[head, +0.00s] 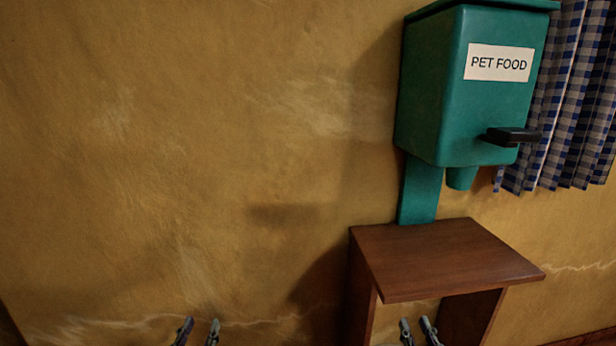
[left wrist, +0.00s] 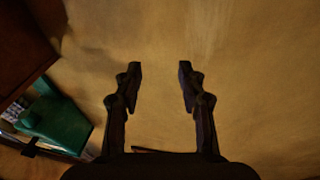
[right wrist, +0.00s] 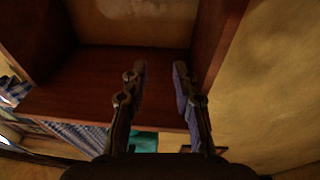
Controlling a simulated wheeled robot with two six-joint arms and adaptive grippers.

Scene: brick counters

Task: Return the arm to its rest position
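My left gripper (head: 200,324) shows at the bottom edge of the head view, in front of the plain wall. Its fingers are apart and empty in the left wrist view (left wrist: 159,68). My right gripper (head: 414,322) shows at the bottom edge of the head view, in front of the opening of the wooden stand. Its fingers are apart with nothing between them in the right wrist view (right wrist: 160,68). Most of both arms is out of the head view.
A green pet food dispenser (head: 437,90) with a black lever (head: 511,136) stands above a brown wooden stand (head: 446,260). A blue checked curtain (head: 572,100) hangs at the right. The yellow wall (head: 180,150) is bare at the left.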

